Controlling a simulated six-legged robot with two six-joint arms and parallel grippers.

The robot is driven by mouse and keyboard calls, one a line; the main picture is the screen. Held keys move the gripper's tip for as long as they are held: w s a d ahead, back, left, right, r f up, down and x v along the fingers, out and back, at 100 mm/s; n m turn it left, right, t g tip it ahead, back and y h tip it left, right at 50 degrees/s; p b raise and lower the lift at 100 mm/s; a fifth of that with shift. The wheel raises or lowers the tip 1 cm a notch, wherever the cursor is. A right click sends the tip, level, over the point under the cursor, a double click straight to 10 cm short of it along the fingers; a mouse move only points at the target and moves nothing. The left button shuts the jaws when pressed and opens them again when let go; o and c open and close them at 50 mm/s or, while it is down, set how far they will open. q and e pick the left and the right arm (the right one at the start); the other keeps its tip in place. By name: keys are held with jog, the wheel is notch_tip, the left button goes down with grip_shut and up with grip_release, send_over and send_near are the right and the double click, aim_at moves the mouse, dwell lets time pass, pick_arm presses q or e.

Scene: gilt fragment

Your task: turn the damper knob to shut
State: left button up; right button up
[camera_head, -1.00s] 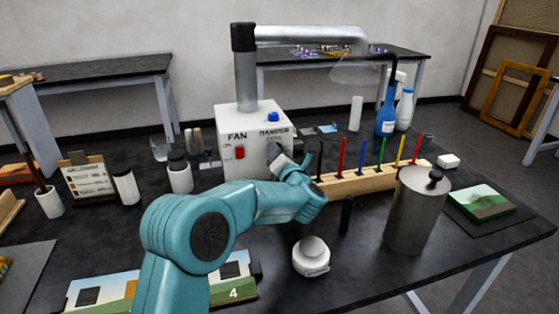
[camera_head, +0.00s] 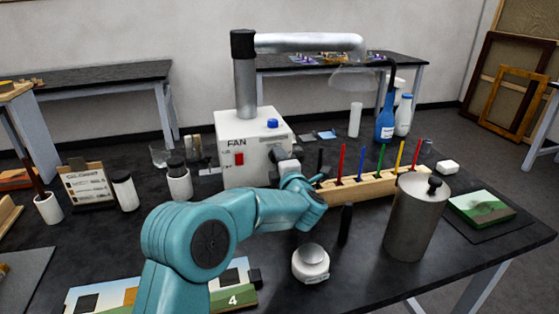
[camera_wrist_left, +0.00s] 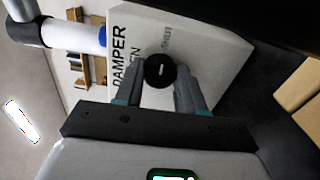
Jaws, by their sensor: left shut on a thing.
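The damper knob (camera_wrist_left: 160,71) is round and black with a short white mark, on the face of the white fan box (camera_head: 238,152). In the left wrist view it sits between the two fingers of my left gripper (camera_wrist_left: 160,84), which is shut on it. The word DAMPER is printed beside it and SHUT shows near it, partly readable. In the head view my left gripper (camera_head: 287,160) is against the right part of the box front and hides the knob. My right gripper is not in view.
A wooden rack (camera_head: 372,186) with several coloured sticks stands right of my gripper. A metal canister (camera_head: 413,222) and a white jar (camera_head: 310,264) are nearer. A red switch (camera_head: 239,158) is on the box front, left of my gripper.

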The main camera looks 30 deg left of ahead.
pick_arm(q)
jog(key=shift+m, duration=0.4)
jog(key=o, duration=1)
jog(key=b+v, duration=0.1)
jog(key=v, duration=1.5)
jog(key=shift+s+d, duration=0.15)
